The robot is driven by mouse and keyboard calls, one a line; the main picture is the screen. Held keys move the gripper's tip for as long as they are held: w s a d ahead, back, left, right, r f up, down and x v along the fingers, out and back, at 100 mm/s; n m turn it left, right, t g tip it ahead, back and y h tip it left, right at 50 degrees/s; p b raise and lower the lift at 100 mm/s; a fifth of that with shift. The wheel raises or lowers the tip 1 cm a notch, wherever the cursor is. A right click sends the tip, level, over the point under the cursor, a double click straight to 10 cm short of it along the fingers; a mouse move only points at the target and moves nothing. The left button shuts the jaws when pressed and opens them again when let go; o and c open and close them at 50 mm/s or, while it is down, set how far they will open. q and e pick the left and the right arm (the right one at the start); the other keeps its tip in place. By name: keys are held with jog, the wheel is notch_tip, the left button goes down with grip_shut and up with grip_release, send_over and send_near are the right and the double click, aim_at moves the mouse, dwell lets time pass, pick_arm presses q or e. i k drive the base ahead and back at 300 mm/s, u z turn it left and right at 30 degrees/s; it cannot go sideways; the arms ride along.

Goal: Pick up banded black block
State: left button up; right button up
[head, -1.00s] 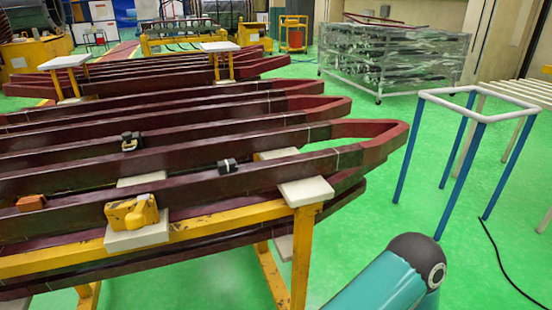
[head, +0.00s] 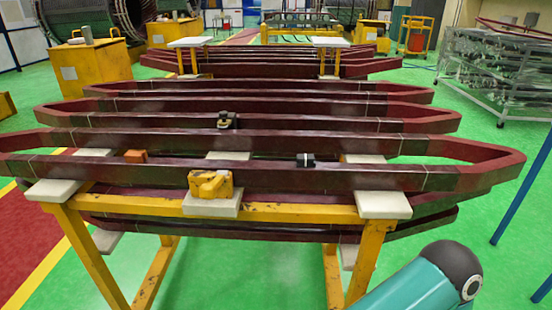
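A small black block (head: 305,160) with what looks like a paler band sits on the front dark-red coil bar (head: 270,175), right of centre in the head view. A second small black item with tan parts (head: 227,120) sits farther back on another bar; its exact shape is too small to tell. Neither of my grippers is in view. Only a teal link of my arm with a dark rounded joint shows at the lower right, in front of the rack and apart from the blocks.
A yellow rack (head: 290,213) with white pads (head: 384,205) carries the long coils. Green floor is free in front. A blue post (head: 522,190) stands at right.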

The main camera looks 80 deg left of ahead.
aim_at(305, 160)
jog(key=z, duration=1.8)
jog(key=i, duration=0.1)
jog(key=u, duration=2.8)
jog(key=i, duration=0.2)
jog(key=u, duration=2.4)
jog(key=i, duration=0.5)
jog(key=z, duration=0.25)
jog(key=k, duration=0.5)
jog(key=u, duration=0.35)
jog(key=i, duration=0.4)
jog(key=z, duration=0.3)
